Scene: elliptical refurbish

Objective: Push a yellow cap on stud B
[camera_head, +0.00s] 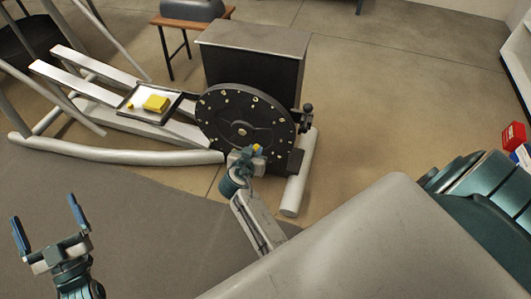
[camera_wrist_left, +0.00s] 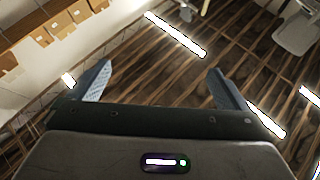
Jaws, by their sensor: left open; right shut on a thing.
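The black disc (camera_head: 237,112) of the elliptical machine carries several small pale studs around its rim. I cannot read any letters, so I cannot tell which stud is B. My right gripper (camera_head: 247,157) is at the disc's lower edge, shut on a small yellow cap (camera_head: 257,148). The cap is close to the rim; I cannot tell whether it touches a stud, as the gripper hides part of that area. My left gripper (camera_head: 44,212) is open and empty at the lower left, well away from the disc. Its spread fingers also show in the left wrist view (camera_wrist_left: 158,75).
A dark box-shaped housing (camera_head: 255,65) stands behind the disc. A grey frame tube (camera_head: 120,156) runs along the front left.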

